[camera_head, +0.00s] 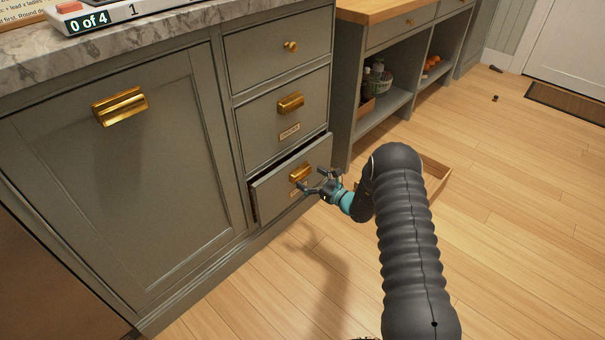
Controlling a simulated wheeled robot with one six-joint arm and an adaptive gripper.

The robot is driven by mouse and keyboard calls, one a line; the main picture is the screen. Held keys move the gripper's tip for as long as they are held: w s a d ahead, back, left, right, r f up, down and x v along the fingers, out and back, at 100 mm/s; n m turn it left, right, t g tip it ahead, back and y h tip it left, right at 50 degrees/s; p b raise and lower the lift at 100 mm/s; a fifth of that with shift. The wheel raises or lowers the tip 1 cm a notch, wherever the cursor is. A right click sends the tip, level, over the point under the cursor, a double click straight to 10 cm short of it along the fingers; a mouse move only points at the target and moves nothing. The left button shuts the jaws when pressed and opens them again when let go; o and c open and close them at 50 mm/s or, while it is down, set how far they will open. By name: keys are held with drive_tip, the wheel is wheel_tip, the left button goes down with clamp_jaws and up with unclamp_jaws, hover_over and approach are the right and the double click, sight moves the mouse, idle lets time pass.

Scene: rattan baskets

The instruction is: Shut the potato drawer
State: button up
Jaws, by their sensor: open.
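The lowest drawer (272,193) of the grey-green cabinet stands a little way out, with a dark gap along its top and left edges. It has a brass cup handle (300,173) and a small label below it, too small to read and partly covered by my gripper. My gripper (306,187) is open in front of this drawer, close to the handle; I cannot tell whether it touches. The middle drawer (270,112) is shut, with a brass handle and a label too small to read. The drawer's inside is hidden.
A wide cabinet front (130,185) is shut on the left under a marble counter (150,35). A wooden box (438,172) lies on the floor behind my arm.

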sight(304, 174)
drive_tip(key=shift+x, duration=1.65)
